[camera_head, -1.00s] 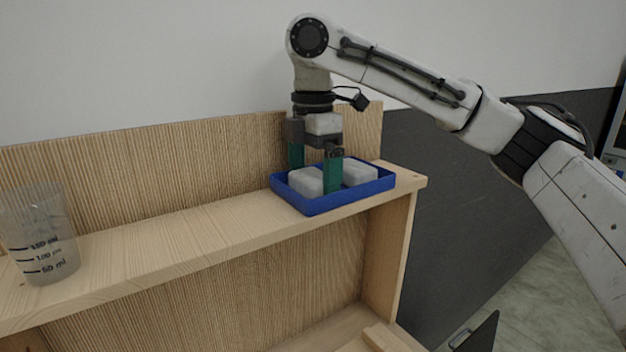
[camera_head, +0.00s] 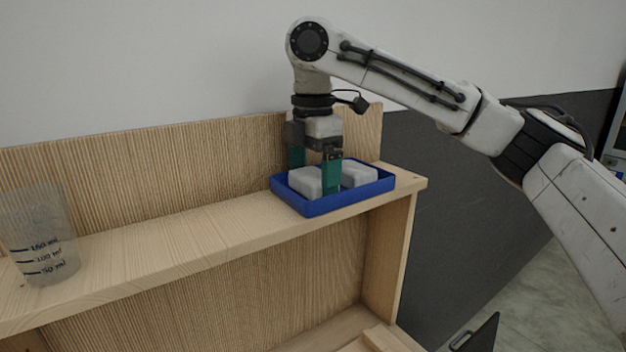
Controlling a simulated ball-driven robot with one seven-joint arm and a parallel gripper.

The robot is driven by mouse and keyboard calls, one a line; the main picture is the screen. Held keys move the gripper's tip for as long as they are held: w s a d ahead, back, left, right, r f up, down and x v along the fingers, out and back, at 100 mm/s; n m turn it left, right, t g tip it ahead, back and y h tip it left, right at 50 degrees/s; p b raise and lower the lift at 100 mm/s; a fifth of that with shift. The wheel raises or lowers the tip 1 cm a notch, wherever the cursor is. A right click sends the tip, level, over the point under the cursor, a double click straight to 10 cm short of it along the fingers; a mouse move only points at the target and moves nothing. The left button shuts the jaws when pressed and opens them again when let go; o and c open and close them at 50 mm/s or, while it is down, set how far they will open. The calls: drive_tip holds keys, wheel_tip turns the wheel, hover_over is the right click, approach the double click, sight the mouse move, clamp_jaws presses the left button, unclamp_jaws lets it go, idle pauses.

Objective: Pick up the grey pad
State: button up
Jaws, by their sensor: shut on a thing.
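Two light grey pads lie in a blue tray (camera_head: 318,208) on the wooden shelf top. The left grey pad (camera_head: 304,181) sits between the green fingers of my gripper (camera_head: 313,174), and the gripper is shut on it. The near finger hides part of this pad's right side. The pad is low in the tray; I cannot tell whether it is clear of the tray floor. The other grey pad (camera_head: 359,173) lies to the right of the near finger.
A clear measuring beaker (camera_head: 38,235) stands at the left end of the shelf top (camera_head: 180,235). The shelf between beaker and tray is bare. A wooden back panel (camera_head: 150,165) rises behind. The shelf ends just right of the tray.

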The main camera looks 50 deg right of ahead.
sight(314, 174)
drive_tip(key=shift+r, duration=0.3)
wheel_tip(314, 174, up, 3)
drive_tip(key=shift+s+f+b, duration=0.15)
drive_tip(key=shift+f+b, duration=0.05)
drive_tip(key=shift+b, duration=0.3)
drive_tip(key=s+a+r+b, duration=0.2)
drive_tip(key=s+a+r, duration=0.2)
drive_tip(key=s+r, duration=0.5)
drive_tip(key=s, duration=0.4)
drive_tip(key=shift+r, duration=0.25)
drive_tip(key=shift+s, duration=0.1)
drive_tip(key=o, duration=0.4)
drive_tip(key=shift+c, duration=1.4)
